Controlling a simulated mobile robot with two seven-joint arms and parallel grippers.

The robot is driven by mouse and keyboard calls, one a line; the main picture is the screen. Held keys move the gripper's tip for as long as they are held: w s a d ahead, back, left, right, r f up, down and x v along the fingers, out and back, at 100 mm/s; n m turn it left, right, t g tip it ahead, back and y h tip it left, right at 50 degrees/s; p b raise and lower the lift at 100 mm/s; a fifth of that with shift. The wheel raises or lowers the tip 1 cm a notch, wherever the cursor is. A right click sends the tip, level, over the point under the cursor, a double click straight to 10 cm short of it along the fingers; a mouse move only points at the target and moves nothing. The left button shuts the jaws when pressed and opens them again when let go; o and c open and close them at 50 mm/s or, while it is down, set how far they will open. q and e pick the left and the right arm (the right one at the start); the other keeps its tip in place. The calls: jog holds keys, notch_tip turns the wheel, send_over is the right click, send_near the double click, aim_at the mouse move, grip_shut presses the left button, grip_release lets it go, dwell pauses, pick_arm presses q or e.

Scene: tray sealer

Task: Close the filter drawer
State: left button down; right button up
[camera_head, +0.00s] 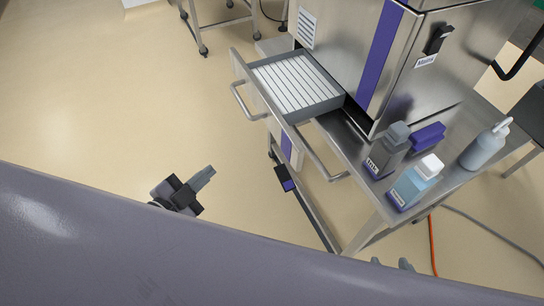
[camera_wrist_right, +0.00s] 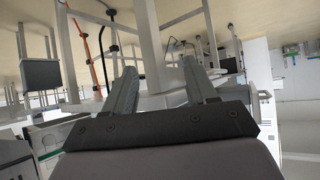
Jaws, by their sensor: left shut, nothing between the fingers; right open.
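The filter drawer (camera_head: 264,92) is pulled out of the steel machine (camera_head: 405,75) in the head view. White slats (camera_head: 297,82) lie in its grey frame. A bar handle (camera_head: 243,106) is on its front panel; a second bar handle (camera_head: 325,165) shows near the panel's lower right end, and I cannot tell what it is fixed to. My left gripper (camera_head: 208,174) is shut and empty, apart from the drawer, below and left of it in the picture. My right gripper (camera_head: 391,264) shows only its fingertips at the bottom edge; in the wrist view (camera_wrist_right: 160,82) it is open and empty.
Grey, blue-white and spray bottles (camera_head: 482,148) and a purple block (camera_head: 428,137) stand on the steel table (camera_head: 376,196) right of the drawer. An orange cable (camera_head: 432,245) hangs below. A wheeled steel frame (camera_head: 200,30) stands behind. The floor at left is clear.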

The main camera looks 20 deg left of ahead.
pick_arm(q)
jog(key=w+m+h+b, duration=0.2)
jog(key=m+h+b, duration=0.2)
jog(key=m, duration=0.4)
jog(key=m+g+h+b, duration=0.25)
jog(key=m+h, duration=0.25)
jog(key=m, duration=0.4)
send_near(286, 147)
jog(key=shift+g, duration=0.45)
jog(key=x, duration=0.5)
jog(key=shift+w+d+r, duration=0.15)
jog(key=shift+w+r, duration=0.1)
jog(key=shift+w, duration=0.05)
jog(key=shift+w+d, duration=0.4)
jog(key=shift+d, duration=0.1)
jog(key=shift+d, duration=0.1)
